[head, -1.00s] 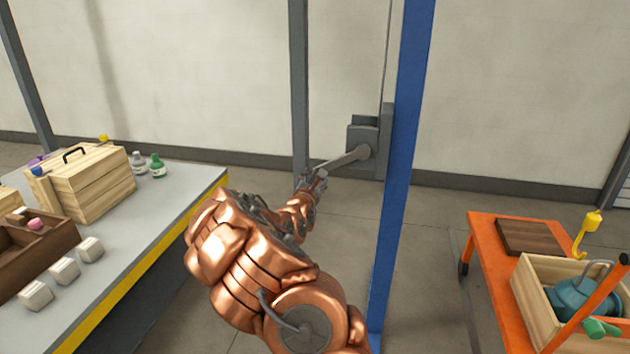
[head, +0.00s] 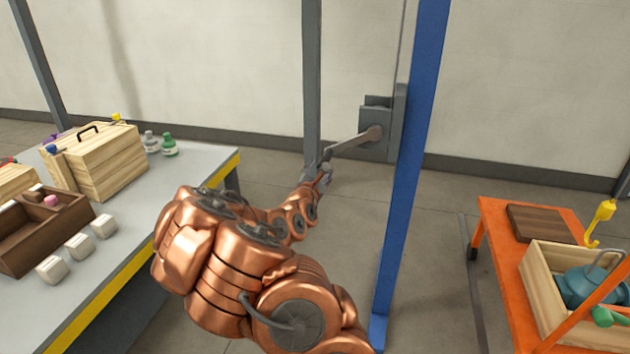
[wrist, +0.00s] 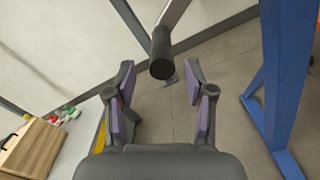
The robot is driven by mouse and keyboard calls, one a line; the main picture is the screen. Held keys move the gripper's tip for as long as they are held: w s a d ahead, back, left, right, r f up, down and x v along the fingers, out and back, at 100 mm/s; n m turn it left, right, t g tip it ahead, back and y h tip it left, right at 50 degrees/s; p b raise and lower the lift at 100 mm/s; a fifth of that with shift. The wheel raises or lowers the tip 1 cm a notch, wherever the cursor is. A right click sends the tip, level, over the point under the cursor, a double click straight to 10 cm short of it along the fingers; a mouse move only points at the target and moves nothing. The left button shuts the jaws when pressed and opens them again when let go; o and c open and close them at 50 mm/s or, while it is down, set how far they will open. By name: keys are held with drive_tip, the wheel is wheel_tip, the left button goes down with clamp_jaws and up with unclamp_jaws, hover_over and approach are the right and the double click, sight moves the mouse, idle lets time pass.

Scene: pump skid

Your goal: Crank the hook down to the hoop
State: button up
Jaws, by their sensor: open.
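The crank (head: 350,143) sticks out to the left from a grey winch housing (head: 390,125) on the blue post. Its dark grip (wrist: 161,55) shows in the wrist view, just beyond the fingertips and roughly centred between them. My gripper (head: 322,176) is at the crank's outer end; in the wrist view the gripper (wrist: 160,82) is open and empty. The yellow hook (head: 602,222) hangs at the right, above and beside the teal pump (head: 588,287). A grey hoop (head: 607,260) stands on the pump, lower than most of the hook. They look apart.
The blue post (head: 408,180) stands just right of my arm. An orange cart (head: 497,262) at the right bears an open wooden crate (head: 537,285) around the pump. A grey bench (head: 140,220) with a wooden box (head: 100,160) and a brown tray stands left. Floor between is clear.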

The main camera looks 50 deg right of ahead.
drive_tip(key=shift+v, duration=2.45)
drive_tip(key=shift+s, duration=0.1)
